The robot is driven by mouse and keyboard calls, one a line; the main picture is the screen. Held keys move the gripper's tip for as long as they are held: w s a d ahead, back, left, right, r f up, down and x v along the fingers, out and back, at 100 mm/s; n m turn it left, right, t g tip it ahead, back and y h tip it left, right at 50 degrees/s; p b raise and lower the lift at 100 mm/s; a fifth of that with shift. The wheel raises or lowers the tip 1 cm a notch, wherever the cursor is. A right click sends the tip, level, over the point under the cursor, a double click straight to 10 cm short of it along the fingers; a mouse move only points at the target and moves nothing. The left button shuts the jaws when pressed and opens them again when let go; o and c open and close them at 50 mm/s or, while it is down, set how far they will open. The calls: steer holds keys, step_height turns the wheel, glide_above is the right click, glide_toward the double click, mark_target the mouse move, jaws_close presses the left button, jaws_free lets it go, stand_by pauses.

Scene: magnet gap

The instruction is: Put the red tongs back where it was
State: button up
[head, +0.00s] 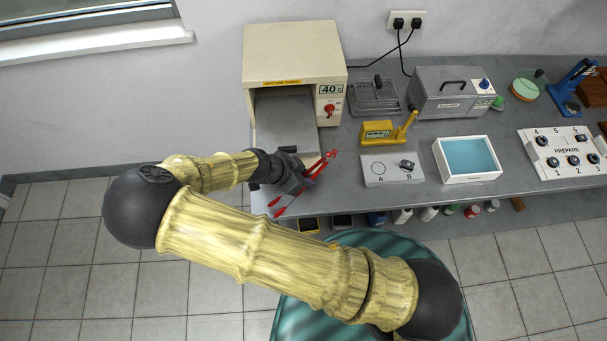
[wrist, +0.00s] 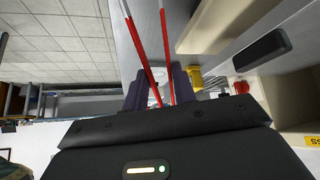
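The red tongs (head: 322,163) are in my gripper (head: 301,180), in front of the beige oven at the left end of the bench. Red parts show on both sides of the gripper in the head view, tilted from upper right to lower left. In the wrist view, the two red arms of the tongs (wrist: 154,62) run between the purple fingers of my gripper (wrist: 158,88), which are shut on them. The middle of the tongs is hidden by the gripper.
The beige oven (head: 293,55) stands open, with a dark handle close to my gripper. To the right are a yellow device (head: 378,132), a plate marked A and B (head: 379,178), a blue-filled tray (head: 440,162) and a grey bath (head: 425,92). Bottles (head: 428,214) show below the bench edge.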

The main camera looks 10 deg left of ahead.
steer(key=shift+f, duration=0.25)
steer(key=o, duration=0.6)
steer(key=shift+c, duration=0.2)
steer(key=shift+r, duration=0.1)
steer(key=b+v, duration=0.2)
steer(key=v, duration=1.1)
steer(key=shift+d+b, duration=0.25)
steer(key=shift+b, duration=0.1)
steer(key=shift+w+r, duration=0.1)
steer(key=shift+r, duration=0.05)
